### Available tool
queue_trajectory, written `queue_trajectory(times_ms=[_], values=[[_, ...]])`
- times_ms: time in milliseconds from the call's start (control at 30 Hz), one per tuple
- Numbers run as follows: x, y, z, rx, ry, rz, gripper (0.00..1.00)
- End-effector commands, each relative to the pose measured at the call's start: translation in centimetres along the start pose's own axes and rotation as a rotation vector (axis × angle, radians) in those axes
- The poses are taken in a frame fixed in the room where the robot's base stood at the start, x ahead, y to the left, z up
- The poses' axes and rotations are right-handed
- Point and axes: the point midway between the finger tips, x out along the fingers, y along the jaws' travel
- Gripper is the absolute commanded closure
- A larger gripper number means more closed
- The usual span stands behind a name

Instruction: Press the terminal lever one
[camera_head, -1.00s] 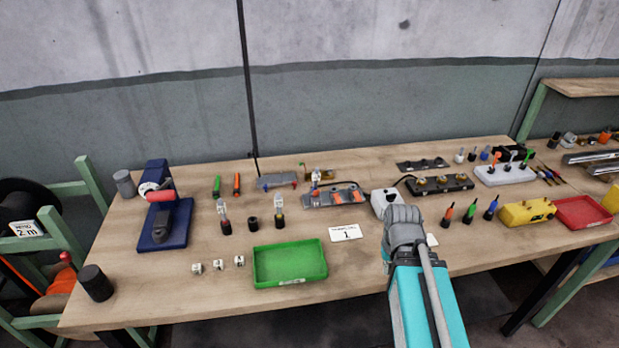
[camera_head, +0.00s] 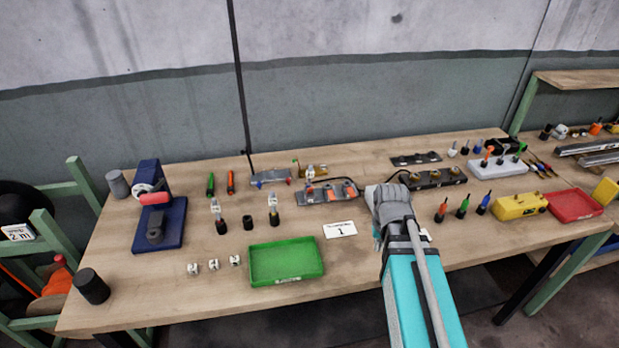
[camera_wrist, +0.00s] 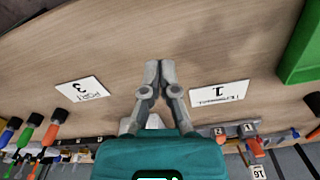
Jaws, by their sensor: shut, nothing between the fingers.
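The terminal block (camera_head: 318,197) is a grey strip with orange levers on the back half of the bench. A card reading 1 (camera_head: 340,229) lies in front of it. In the wrist view, levers marked 1 (camera_wrist: 249,129) and 2 (camera_wrist: 219,132) show at the lower right, partly cut off by my wrist. My gripper (camera_wrist: 159,66) is shut and empty, its fingertips together above bare wood, beside the card marked 1 (camera_wrist: 219,95). In the head view my gripper is right of the block and card, its tips mostly hidden by my wrist.
A green tray (camera_head: 287,262) lies front left of the card. A dark strip (camera_head: 437,179) lies behind my wrist at right, and screwdrivers (camera_head: 462,206) stand right of my arm. A card marked 3 (camera_wrist: 82,93) lies left in the wrist view. Bare wood surrounds the cards.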

Motion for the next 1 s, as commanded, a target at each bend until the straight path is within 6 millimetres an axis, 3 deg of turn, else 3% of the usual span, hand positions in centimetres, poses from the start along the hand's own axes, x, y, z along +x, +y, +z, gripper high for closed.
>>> queue_trajectory(times_ms=[33, 167, 500, 733, 1000], values=[[-1.5, -0.8, -2.0, -0.013, 0.013, -0.001, 1.0], [-3.7, -3.5, -6.2, -0.053, 0.053, -0.003, 1.0], [-9.9, -13.5, -16.8, -0.175, 0.172, -0.022, 1.0], [-12.0, -18.2, -20.3, -0.223, 0.221, -0.035, 1.0], [-12.2, -19.4, -20.9, -0.235, 0.233, -0.038, 1.0]])
